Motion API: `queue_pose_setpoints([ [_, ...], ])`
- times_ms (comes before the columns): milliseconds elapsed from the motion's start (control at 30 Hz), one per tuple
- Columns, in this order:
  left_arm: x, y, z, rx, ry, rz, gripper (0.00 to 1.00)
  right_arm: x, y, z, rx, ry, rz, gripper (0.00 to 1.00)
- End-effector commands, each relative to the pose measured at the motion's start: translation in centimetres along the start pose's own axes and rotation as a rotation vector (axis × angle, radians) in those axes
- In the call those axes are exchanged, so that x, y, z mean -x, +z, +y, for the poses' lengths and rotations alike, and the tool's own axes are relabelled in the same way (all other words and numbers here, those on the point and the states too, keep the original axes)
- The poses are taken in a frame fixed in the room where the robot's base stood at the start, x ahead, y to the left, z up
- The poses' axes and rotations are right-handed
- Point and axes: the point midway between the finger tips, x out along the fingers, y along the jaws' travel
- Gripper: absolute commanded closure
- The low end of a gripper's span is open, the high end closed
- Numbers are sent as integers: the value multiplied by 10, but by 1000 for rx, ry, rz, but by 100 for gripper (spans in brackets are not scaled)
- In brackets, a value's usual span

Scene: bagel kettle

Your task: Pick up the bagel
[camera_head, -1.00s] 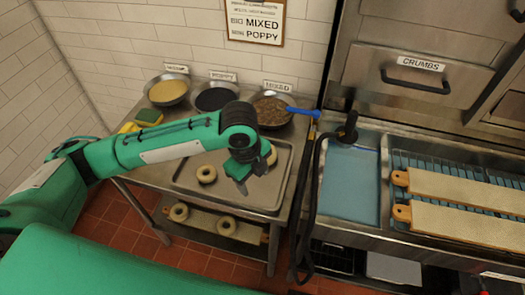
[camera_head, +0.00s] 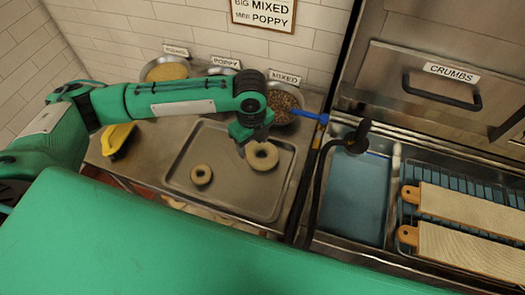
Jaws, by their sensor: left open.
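Two bagels lie on a metal tray (camera_head: 225,200) on the steel counter. The larger bagel (camera_head: 263,163) is right of the tray's middle, and the smaller bagel (camera_head: 201,175) is to its left. My left gripper (camera_head: 243,148) is open and points down just above and left of the larger bagel, at its upper-left edge. I cannot tell whether its fingers touch the bagel. It holds nothing that I can see. My right gripper is out of view.
Bowls of sesame (camera_head: 166,72) and mixed topping (camera_head: 283,105) stand behind the tray, with the poppy bowl largely hidden by my arm. A yellow item (camera_head: 118,137) lies left. Right are a blue-bottomed basin (camera_head: 352,195), black hose (camera_head: 322,180) and boards (camera_head: 470,208).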

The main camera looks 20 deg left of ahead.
Motion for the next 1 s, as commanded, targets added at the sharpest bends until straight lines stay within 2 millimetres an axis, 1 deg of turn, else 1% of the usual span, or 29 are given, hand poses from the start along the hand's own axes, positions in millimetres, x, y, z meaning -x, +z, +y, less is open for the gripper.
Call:
queue_pose_setpoints([
  [33,-8,0,1,0,4,1,40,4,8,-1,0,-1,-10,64],
  [67,-13,0,0,0,3,1,40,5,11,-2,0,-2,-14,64],
  [167,-27,-1,0,-1,2,1,40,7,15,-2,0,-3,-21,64],
  [267,-34,0,0,-1,-1,0,40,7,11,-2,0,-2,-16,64],
  [367,-39,1,0,-1,0,0,40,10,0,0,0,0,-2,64],
  [500,-58,4,-2,1,3,-1,40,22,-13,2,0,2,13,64],
  [600,-74,5,-2,0,2,0,40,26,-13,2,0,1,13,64],
  [700,-84,5,-2,-1,1,0,40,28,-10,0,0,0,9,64],
  [800,-88,4,-2,-2,-1,0,40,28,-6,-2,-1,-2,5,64],
  [967,-88,5,-2,-2,-1,0,40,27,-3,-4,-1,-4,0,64],
  [1000,-88,5,-2,-2,-1,0,46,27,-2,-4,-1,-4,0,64],
])
